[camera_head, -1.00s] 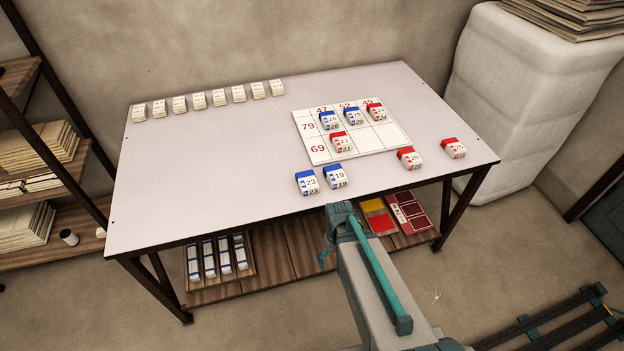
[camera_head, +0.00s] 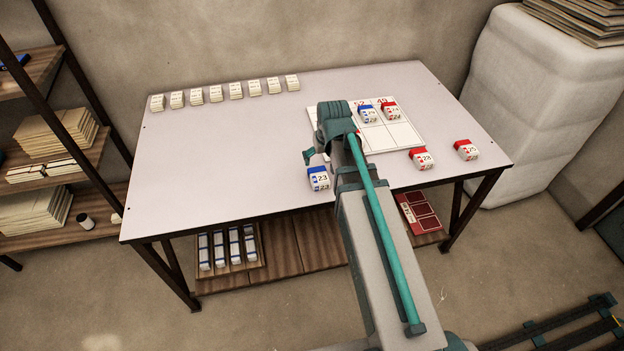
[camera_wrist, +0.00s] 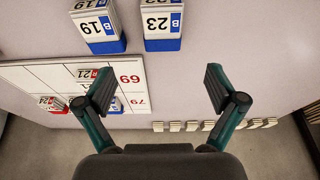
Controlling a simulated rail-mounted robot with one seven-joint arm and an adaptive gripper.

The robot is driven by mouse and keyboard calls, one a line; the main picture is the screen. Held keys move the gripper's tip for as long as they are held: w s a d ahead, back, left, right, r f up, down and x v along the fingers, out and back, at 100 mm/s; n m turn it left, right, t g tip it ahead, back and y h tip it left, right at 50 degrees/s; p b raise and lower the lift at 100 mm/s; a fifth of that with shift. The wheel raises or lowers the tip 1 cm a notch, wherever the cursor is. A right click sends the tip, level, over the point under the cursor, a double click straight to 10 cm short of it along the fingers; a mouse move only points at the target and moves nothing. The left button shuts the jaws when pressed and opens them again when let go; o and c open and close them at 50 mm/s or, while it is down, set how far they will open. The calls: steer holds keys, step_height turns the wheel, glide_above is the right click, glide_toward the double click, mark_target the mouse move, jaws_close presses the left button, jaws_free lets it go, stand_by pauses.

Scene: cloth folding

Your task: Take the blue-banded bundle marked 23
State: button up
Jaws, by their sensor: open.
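The blue-banded bundle marked 23 (camera_head: 319,179) stands near the front edge of the table (camera_head: 220,170), just left of my arm. In the wrist view the 23 bundle (camera_wrist: 162,22) is at the top middle, upside down, beyond my fingertips. My gripper (camera_wrist: 160,88) is open and empty, with bare table between its fingers. It touches no bundle. The blue-banded bundle marked 19 (camera_wrist: 98,24) stands beside 23, a small gap away; my arm hides it in the head view.
The white grid board (camera_head: 400,137) with red numbers holds several bundles and is partly hidden by my arm. Red-banded bundles 28 (camera_head: 421,159) and 25 (camera_head: 466,150) stand at the right. A row of plain bundles (camera_head: 236,90) lines the back. The table's left half is clear.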

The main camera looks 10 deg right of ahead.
glide_above(319, 175)
steer(key=s, duration=0.1)
steer(key=f, duration=0.5)
steer(key=shift+s+d+p, duration=0.1)
steer(key=shift+d+p, duration=0.2)
steer(key=shift+p, duration=0.05)
steer(key=shift+a+p+x, duration=0.2)
steer(key=shift+p+x, duration=0.5)
steer(key=shift+x, duration=1.35)
steer(key=shift+f, duration=0.6)
steer(key=shift+f, duration=0.25)
steer(key=c, duration=1.2)
steer(key=shift+r, duration=0.1)
steer(key=shift+c, duration=0.3)
